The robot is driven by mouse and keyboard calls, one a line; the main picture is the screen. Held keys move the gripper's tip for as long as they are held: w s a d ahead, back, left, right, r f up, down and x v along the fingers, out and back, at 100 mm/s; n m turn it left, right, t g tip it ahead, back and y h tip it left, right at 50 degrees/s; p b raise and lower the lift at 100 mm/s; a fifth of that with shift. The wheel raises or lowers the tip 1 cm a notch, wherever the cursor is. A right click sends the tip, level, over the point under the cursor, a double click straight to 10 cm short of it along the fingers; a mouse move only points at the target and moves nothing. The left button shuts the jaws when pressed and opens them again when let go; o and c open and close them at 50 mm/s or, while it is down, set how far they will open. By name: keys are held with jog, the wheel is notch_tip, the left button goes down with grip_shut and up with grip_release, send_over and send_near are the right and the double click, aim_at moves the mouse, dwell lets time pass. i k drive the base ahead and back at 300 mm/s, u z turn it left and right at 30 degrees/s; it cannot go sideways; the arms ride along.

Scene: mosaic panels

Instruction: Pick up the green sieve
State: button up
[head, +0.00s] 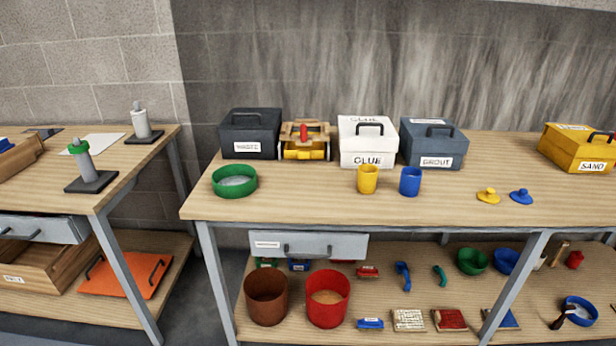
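The green sieve (234,181) is a round, shallow ring with a grey mesh bottom. It sits upright on the wooden workbench (310,208), near its left end and front edge. It stands in front of the dark box labelled WASTE (249,134), apart from it. Nothing covers the sieve. My gripper is not in the head view.
Behind and right stand a wooden caddy (305,141), a white GLUE box (367,142) and a grey GROUT box (433,145). A yellow cup (367,179) and blue cup (410,181) stand right of the sieve. Bench space between sieve and yellow cup is clear.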

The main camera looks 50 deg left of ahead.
aim_at(236, 181)
jog(key=z, duration=0.75)
jog(key=i, duration=2.1)
jog(key=u, duration=4.4)
